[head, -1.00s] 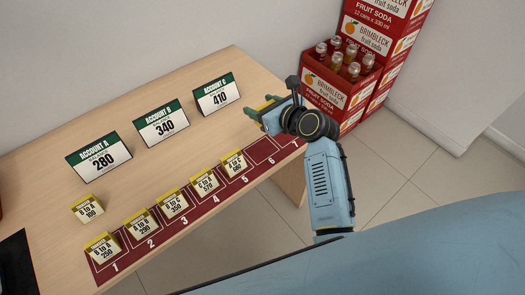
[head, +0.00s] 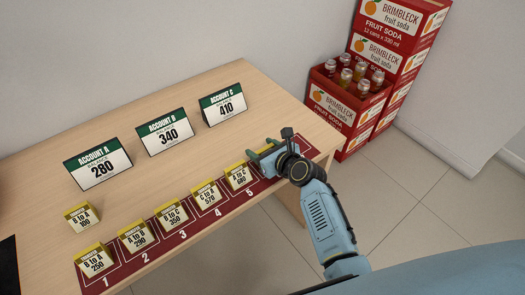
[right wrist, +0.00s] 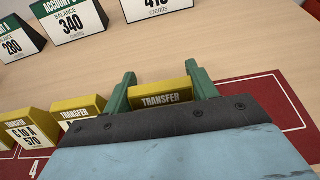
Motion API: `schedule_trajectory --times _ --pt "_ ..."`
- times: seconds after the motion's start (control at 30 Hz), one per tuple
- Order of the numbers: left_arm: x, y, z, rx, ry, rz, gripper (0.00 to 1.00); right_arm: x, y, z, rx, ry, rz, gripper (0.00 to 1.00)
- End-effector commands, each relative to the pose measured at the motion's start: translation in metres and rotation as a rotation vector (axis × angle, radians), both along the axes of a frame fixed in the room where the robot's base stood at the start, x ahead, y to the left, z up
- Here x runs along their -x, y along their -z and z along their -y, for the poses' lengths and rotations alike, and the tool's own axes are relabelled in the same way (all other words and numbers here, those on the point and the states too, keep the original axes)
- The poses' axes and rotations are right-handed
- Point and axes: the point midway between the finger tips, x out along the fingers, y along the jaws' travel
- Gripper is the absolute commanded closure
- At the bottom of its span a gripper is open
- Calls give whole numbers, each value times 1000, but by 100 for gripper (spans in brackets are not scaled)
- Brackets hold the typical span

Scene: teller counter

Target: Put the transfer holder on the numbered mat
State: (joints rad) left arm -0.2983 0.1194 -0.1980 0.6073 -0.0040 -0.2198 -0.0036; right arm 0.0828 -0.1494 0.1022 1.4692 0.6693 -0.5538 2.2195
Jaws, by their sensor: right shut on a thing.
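The transfer holder (right wrist: 160,97), with a yellow top reading TRANSFER, is between the green fingers of my right gripper (head: 264,152), which is shut on it. It is over or on the far part of the red numbered mat (head: 300,155), just right of the holder in space 5; its underside is hidden, so I cannot tell whether it touches. The mat also shows in the right wrist view (right wrist: 268,90). Spaces 1 to 5 each bear a holder, from B to A 250 (head: 96,262) to A to C 680 (head: 239,179). My left gripper is not in view.
Another holder, B to A 100 (head: 82,217), stands on the table behind the mat's left end. Account signs A 280 (head: 98,165), B 340 (head: 166,133) and C 410 (head: 223,106) stand farther back. Red soda crates (head: 345,110) stand on the floor beyond the table's right end.

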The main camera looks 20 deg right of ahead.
Motion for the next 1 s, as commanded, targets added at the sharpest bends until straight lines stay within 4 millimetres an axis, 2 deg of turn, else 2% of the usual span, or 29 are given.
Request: schedule_trajectory --times 0.3,0.33,0.5,0.83,1.0 --pt "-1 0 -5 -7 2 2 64 -1 1 0 -2 1 1 65" --pt "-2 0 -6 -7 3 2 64 0 2 0 -2 1 1 41" --pt "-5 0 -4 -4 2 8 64 0 1 0 -2 0 2 21" --pt "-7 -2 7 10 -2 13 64 0 -3 0 0 0 2 21" --pt "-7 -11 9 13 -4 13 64 19 -12 7 -1 2 0 21"
